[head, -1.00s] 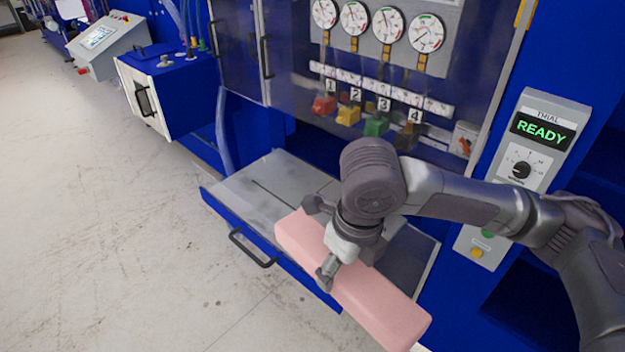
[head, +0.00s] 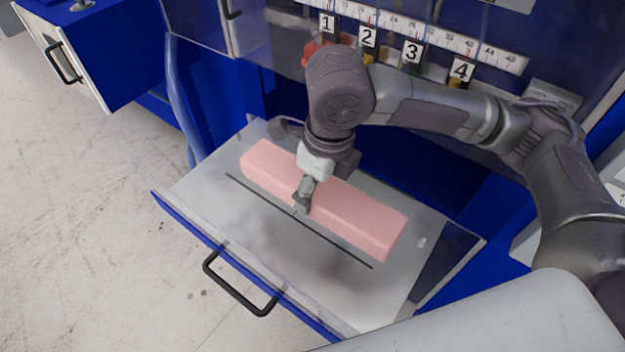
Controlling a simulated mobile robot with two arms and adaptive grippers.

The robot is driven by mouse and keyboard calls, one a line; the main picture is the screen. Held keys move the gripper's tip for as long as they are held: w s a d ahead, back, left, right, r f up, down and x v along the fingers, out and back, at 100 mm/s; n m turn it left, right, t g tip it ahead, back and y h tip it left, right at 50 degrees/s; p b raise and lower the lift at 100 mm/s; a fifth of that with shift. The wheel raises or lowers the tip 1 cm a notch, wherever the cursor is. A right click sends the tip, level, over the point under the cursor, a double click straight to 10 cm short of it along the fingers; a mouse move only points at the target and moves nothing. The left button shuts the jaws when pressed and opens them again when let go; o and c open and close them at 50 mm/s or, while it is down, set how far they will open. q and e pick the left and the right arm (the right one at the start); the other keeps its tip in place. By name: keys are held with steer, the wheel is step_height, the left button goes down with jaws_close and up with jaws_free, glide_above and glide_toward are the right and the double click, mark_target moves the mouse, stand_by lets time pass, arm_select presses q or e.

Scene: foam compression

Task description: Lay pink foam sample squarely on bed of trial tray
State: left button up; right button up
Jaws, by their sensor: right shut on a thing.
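The pink foam sample (head: 355,217) is a long pink block over the grey bed of the trial tray (head: 270,235), a pulled-out drawer with a blue front. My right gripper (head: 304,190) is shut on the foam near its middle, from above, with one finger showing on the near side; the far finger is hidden. The foam runs roughly parallel to a dark line on the bed, just behind that line. I cannot tell whether its underside touches the bed. My left gripper is not in view.
The tray has a black handle (head: 240,285) on its front and a clear rim around it. The blue machine stands behind, with numbered tags and coloured valves. A white-fronted blue cabinet (head: 75,60) stands at upper left. Bare floor lies at left.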

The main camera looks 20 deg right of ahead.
steer(key=shift+w+f, duration=0.25)
steer(key=shift+f, duration=0.15)
steer(key=w+d+f, duration=0.1)
steer(key=w+f, duration=0.1)
steer(key=w, duration=0.1)
steer(key=w+d+f+p, duration=0.1)
steer(key=w+f, duration=0.1)
steer(key=w, duration=0.2)
steer(key=w+d+f+p, duration=0.1)
steer(key=w+f, duration=0.1)
steer(key=w, duration=0.2)
steer(key=shift+d+f, duration=0.35)
steer(key=shift+w+f, duration=0.1)
steer(key=shift+f, duration=0.1)
step_height(320, 180, down, 3)
steer(key=shift+d+f+p, duration=0.1)
steer(key=shift+p, duration=0.55)
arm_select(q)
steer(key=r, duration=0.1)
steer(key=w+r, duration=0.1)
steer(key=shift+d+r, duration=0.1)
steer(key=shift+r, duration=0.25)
arm_select(e)
steer(key=shift+f, duration=0.3)
steer(key=shift+f, duration=0.15)
steer(key=o, duration=1)
steer(key=shift+c, duration=0.2)
